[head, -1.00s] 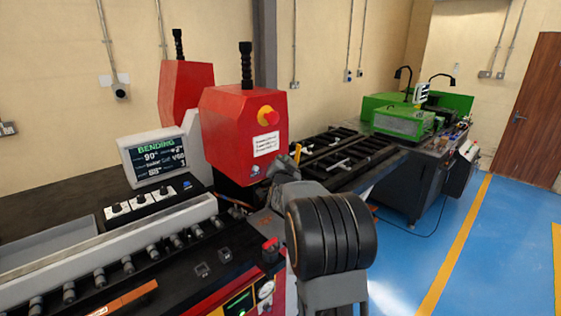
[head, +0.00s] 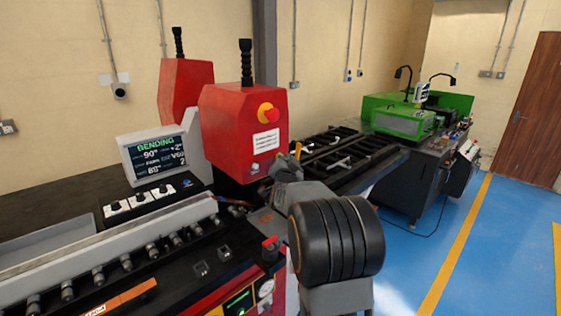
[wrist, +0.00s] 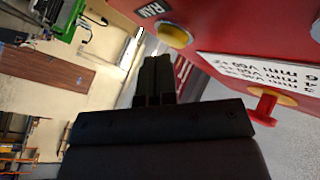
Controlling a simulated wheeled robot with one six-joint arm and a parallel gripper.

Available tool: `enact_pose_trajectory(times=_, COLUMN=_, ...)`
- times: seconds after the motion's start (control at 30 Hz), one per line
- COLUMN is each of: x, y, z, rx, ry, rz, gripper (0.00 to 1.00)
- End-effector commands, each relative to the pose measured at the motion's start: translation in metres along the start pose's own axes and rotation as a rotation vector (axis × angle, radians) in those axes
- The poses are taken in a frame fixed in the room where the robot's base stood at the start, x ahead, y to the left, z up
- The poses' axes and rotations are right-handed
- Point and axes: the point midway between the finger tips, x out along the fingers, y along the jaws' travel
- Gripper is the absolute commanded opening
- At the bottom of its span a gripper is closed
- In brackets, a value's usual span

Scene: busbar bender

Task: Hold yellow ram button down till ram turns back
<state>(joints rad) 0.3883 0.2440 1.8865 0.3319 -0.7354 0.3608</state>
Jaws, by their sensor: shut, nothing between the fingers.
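The yellow ram button (wrist: 174,35) shows in the wrist view, round, in a grey collar on the red housing, under a label reading RAM. A red bending head (head: 238,125) stands in the middle of the head view, with the display screen (head: 160,157) reading BENDING at its left. My gripper (wrist: 155,62) is shut and empty. In the wrist view its fingertips lie below and left of the button, apart from it in the picture. In the head view my gripper (head: 284,168) is beside the lower right of the red head. The ram is not clearly visible.
A red knob on a yellow base (head: 268,113) sits higher on the red head, above a white label (head: 265,141). A roller bed (head: 150,250) runs along the front left. A black rack (head: 335,150) and green machine (head: 405,118) stand behind right. Blue floor is clear at right.

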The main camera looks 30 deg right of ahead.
Motion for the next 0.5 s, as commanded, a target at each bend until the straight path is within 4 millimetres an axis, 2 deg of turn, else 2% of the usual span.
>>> enact_pose_trajectory(times=0.5, x=-0.0063, y=0.0052, z=-0.0037, rx=0.000, ry=0.001, rz=0.000, gripper=0.00)
